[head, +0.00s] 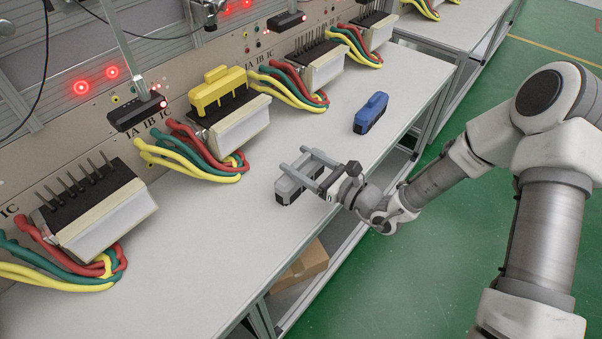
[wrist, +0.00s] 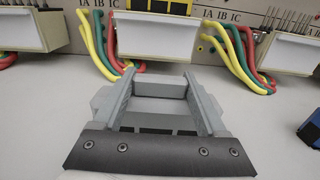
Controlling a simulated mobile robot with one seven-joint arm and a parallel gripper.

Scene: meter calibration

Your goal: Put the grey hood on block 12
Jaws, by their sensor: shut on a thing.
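The grey hood (head: 286,190) is on or just above the bench top, near its front edge. My gripper (head: 295,160) is shut on it, with one finger on each side. In the wrist view the grey hood (wrist: 160,88) shows between the two fingers, its lower part partly hidden by the gripper's dark plate. Pale blocks with black tops and upright pins stand along the panel: a near one (head: 95,215) at left and a far one (head: 318,68), both bare. A yellow hood (head: 217,90) covers the block (head: 240,128) between them. I cannot read which block is 12.
A blue hood (head: 371,113) stands on the bench (head: 215,235) to the right of my gripper. Red, green and yellow cables (head: 200,155) loop out beside each block. Black devices (head: 137,112) overhang the panel side. The bench's front middle is clear.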

